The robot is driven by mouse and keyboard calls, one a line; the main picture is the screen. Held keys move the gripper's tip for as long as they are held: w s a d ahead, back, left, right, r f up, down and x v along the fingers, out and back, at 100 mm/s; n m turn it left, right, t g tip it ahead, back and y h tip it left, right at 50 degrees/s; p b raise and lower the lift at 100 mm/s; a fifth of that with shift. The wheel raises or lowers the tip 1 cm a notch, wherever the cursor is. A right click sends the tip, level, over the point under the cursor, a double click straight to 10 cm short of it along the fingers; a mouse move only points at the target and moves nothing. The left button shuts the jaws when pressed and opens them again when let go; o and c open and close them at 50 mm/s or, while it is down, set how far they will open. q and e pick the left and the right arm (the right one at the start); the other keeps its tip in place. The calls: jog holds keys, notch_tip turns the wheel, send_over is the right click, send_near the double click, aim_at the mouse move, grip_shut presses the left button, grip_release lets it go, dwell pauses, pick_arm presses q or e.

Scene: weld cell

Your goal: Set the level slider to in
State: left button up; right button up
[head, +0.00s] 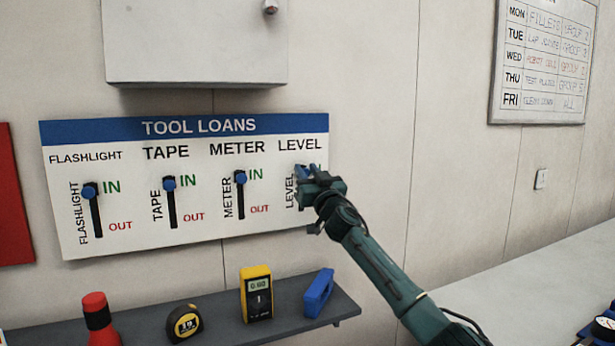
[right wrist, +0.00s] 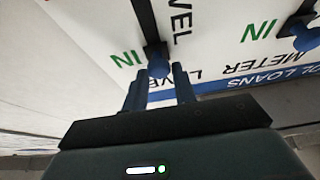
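The TOOL LOANS board (head: 250,222) hangs on the wall with a row of upright slots. The flashlight knob (head: 90,191), tape knob (head: 169,183) and meter knob (head: 240,178) sit at the top, by IN. My right gripper (head: 304,174) is at the LEVEL column and covers most of it. In the right wrist view the board is upside down. There, the blue level knob (right wrist: 159,68) sits between the close-set fingers of my right gripper (right wrist: 159,82), which look shut on it. It is at the slot's IN end, with the slot running away toward OUT. My left gripper is not in view.
Below the board, a dark shelf (head: 225,328) holds a red-topped flashlight (head: 97,312), a tape measure (head: 184,324), a yellow meter (head: 257,294) and a blue level (head: 318,292). A grey cabinet (head: 195,40) hangs above. A pale counter (head: 540,275) lies at right.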

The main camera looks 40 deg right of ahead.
jog(key=shift+o, duration=1.4)
jog(key=shift+f, duration=0.1)
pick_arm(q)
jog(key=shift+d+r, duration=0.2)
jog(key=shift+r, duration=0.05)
pick_arm(e)
jog(key=shift+o, duration=0.2)
jog(key=shift+f, duration=0.1)
jog(key=shift+s+a+f, duration=0.2)
jog(key=shift+s+f, duration=0.1)
jog(key=shift+s, duration=0.1)
pick_arm(q)
jog(key=b, duration=0.2)
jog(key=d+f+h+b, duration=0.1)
jog(key=b, duration=0.1)
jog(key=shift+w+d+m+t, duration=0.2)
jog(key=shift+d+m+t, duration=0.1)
pick_arm(e)
jog(key=v, duration=1.2)
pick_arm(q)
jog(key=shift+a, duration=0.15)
pick_arm(e)
jog(key=shift+s+r, duration=0.1)
